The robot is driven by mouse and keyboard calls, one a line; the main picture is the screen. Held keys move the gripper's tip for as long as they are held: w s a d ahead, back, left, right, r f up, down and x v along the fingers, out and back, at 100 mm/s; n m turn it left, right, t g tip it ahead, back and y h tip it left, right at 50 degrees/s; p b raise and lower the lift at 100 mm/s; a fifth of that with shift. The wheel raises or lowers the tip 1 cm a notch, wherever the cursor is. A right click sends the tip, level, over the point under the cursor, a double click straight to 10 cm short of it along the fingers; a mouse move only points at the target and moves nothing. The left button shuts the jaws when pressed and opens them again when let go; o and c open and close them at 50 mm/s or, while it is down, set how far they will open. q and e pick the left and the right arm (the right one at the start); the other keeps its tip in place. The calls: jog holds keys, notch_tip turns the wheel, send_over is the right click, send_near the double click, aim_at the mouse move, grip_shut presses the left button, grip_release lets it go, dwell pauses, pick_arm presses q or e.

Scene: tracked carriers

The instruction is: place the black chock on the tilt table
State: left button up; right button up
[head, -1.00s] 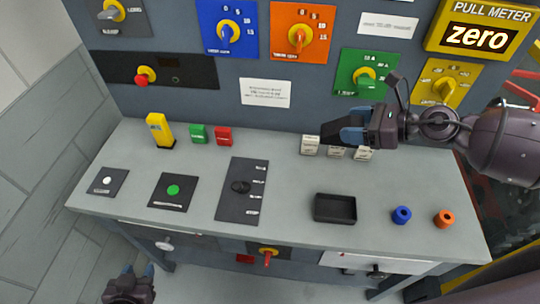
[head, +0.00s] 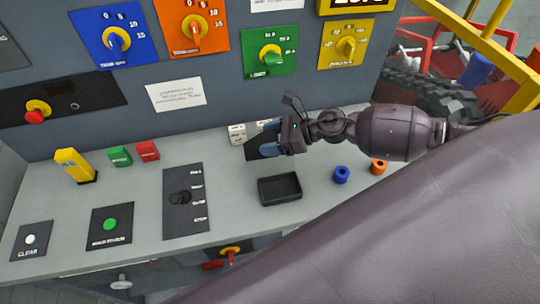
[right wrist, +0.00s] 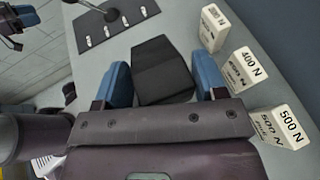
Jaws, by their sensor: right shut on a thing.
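The black chock (right wrist: 163,70) is a dark wedge-like block between the blue fingers of my right gripper in the right wrist view. In the head view the chock (head: 260,147) shows only in part, beside the gripper. My right gripper (head: 268,139) is shut on it, over the back of the grey bench (head: 140,200). I cannot tell whether the chock touches the bench. I cannot make out a tilt table in these views.
White weight blocks (right wrist: 250,64), marked 400 N and 500 N, stand close to the gripper. A black tray (head: 280,189), a blue ring (head: 341,175) and an orange ring (head: 379,167) are on the bench. A red vehicle (head: 430,95) is behind at right. My arm covers the lower right.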

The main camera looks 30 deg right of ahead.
jog(key=shift+f+b, duration=0.35)
jog(key=shift+f, duration=3.15)
jog(key=shift+f, duration=0.1)
jog(key=o, duration=1.3)
jog(key=shift+o, duration=0.2)
